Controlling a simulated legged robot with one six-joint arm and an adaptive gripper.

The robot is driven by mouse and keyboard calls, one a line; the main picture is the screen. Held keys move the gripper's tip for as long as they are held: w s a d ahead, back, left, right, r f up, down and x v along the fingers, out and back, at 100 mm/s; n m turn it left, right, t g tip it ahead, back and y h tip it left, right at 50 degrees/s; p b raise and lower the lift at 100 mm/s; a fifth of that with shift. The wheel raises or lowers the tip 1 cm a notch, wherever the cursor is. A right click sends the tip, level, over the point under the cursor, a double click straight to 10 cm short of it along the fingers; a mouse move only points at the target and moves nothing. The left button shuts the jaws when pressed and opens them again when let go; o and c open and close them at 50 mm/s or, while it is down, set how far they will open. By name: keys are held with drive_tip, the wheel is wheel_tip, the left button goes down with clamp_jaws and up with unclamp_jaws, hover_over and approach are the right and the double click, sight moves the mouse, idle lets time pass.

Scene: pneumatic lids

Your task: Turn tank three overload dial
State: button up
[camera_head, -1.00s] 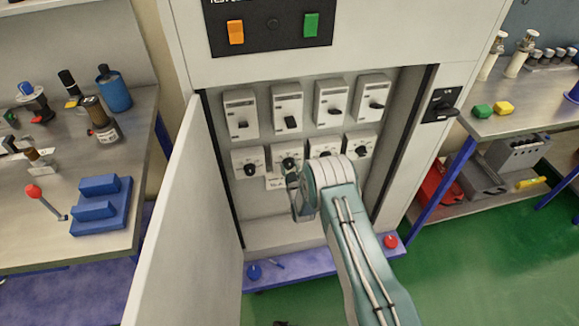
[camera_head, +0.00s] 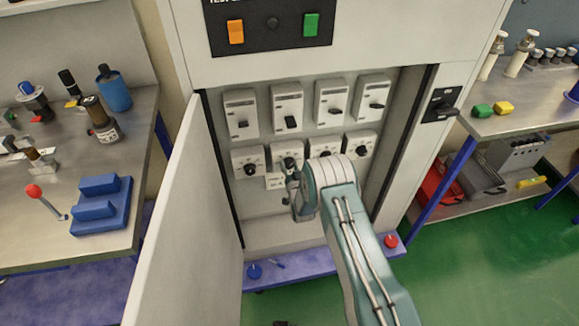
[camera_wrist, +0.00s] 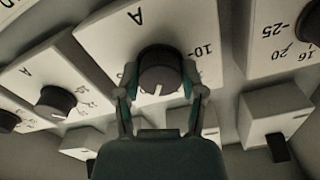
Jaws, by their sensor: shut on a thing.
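A lower row of dials sits in the open cabinet. The dial second from the left (camera_head: 288,150) is partly hidden behind my gripper (camera_head: 291,171). In the wrist view, which is upside down, my gripper (camera_wrist: 160,80) is shut on this round dark dial knob (camera_wrist: 160,70), one finger on each side. The knob has a white pointer mark, and "A" and "10" are printed on its plate (camera_wrist: 105,42). No tank number is readable, so I cannot tell which dial is tank three's.
Several switches with dark levers (camera_head: 286,106) stand above the dials. The cabinet door (camera_head: 170,220) is open at left. A black rotary switch (camera_head: 441,105) is on the right cabinet side. Neighbouring dials (camera_wrist: 55,101) are close to my gripper.

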drive_tip(key=shift+w+m, duration=0.1)
drive_tip(key=shift+m, duration=1)
drive_tip(key=o, duration=1.1)
drive_tip(key=shift+o, duration=0.2)
drive_tip(key=v, duration=1.2)
